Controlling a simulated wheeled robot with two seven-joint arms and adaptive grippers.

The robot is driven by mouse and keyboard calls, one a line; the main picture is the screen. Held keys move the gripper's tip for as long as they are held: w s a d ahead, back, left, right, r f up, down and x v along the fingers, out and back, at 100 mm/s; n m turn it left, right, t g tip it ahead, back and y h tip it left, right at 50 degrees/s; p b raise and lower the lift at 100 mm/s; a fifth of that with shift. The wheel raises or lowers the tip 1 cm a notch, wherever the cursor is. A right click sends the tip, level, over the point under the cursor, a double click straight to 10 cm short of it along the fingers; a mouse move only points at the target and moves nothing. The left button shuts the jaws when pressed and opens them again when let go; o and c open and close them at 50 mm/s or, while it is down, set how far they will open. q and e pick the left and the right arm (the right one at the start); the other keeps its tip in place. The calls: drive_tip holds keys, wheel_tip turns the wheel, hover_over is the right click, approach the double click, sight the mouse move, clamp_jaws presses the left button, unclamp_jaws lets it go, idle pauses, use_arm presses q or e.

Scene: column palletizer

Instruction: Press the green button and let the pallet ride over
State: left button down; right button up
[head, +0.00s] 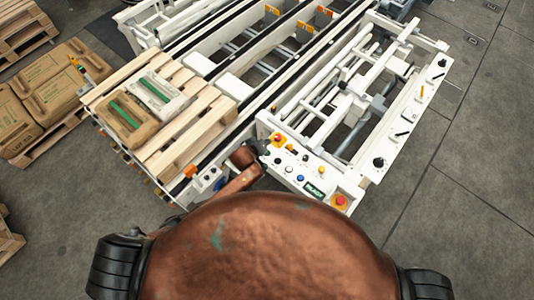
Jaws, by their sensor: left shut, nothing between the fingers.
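My left gripper (263,159), small and dark, is shut and empty at the panel's left edge. Whether it touches the panel is unclear. The wooden pallet (180,143) lies on the left part of the machine and carries a brown bag (123,119) and a pale bag (158,96), each with a green stripe. My right gripper is out of view.
White conveyor rails (262,67) run beside the pallet. More brown bags (58,82) lie on a pallet at far left. Grey floor (460,210) is clear at right.

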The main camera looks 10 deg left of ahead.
use_arm(q)
wheel_tip(320, 180, down, 5)
drive_tip(key=b, duration=0.4)
drive_tip(key=shift+f, duration=0.1)
drive_tip(key=shift+f+b, duration=0.55)
drive_tip(key=shift+f, duration=0.25)
drive_tip(key=shift+f, duration=0.15)
idle(0.4)
drive_tip(key=shift+f, duration=0.3)
